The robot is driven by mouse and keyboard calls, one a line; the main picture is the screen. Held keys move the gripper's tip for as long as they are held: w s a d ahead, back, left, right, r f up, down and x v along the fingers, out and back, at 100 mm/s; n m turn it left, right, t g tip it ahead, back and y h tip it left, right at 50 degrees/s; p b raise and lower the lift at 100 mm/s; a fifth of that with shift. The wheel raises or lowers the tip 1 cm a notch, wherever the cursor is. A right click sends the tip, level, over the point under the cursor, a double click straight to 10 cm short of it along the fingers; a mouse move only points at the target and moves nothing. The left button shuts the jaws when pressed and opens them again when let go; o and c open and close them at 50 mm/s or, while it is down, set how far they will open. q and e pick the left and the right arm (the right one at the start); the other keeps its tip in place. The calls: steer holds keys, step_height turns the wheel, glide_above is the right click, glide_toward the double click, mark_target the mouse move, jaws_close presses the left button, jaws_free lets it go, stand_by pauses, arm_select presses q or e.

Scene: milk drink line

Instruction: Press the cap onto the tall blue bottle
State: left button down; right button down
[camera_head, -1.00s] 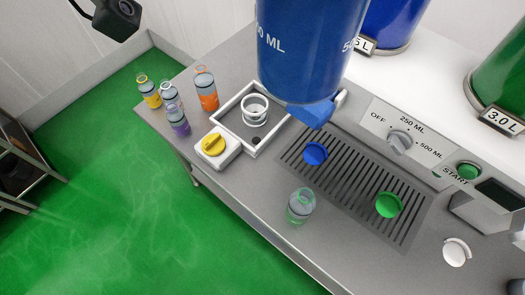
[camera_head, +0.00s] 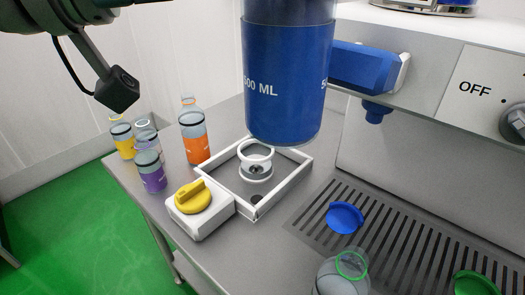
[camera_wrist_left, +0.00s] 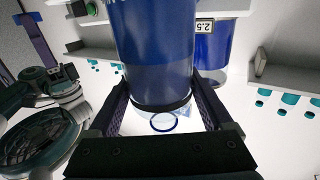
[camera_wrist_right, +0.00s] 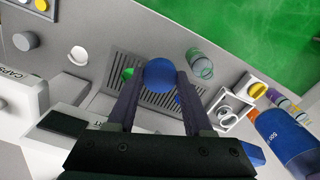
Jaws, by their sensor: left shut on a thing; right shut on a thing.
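The tall blue bottle (camera_head: 288,85), marked 500 ML, looms large and upright at the top centre of the head view. In the left wrist view it stands between the fingers of my left gripper (camera_wrist_left: 160,90), which is shut on it. A blue ring (camera_wrist_left: 162,123) shows at its clear end there. My right gripper (camera_wrist_right: 158,77) is shut on a round blue cap (camera_wrist_right: 159,70) at its fingertips. In the right wrist view the bottle (camera_wrist_right: 285,138) is at the far right, apart from that cap. The right gripper is outside the head view.
A blue cap (camera_head: 345,217) and a green cap (camera_head: 475,284) lie on the drain grate (camera_head: 315,220). A clear green-ringed bottle (camera_head: 340,278) stands in front. A white tray (camera_head: 222,188), a yellow knob (camera_head: 192,197) and several small bottles are at left. A blue nozzle (camera_head: 365,66) sits behind.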

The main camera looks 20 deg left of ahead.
arm_select(q)
steer(key=w+a+f+t+y+b, duration=0.1)
steer(key=f+b, duration=0.6)
steer(key=w+a+f+n+t+y+b, duration=0.1)
steer(key=w+a+f+b, duration=0.1)
steer(key=f+b, duration=0.5)
steer(key=shift+f+n+b, duration=0.3)
steer(key=shift+f+b, duration=0.05)
steer(key=shift+b, duration=0.25)
steer(key=shift+a, duration=0.1)
step_height(320, 180, down, 16)
steer(key=b, duration=0.4)
steer(key=shift+r, duration=0.15)
steer(key=shift+f+b, duration=0.8)
steer(key=shift+f, duration=1.35)
steer(key=shift+f, duration=0.15)
jaws_free()
steer(key=shift+f, duration=0.1)
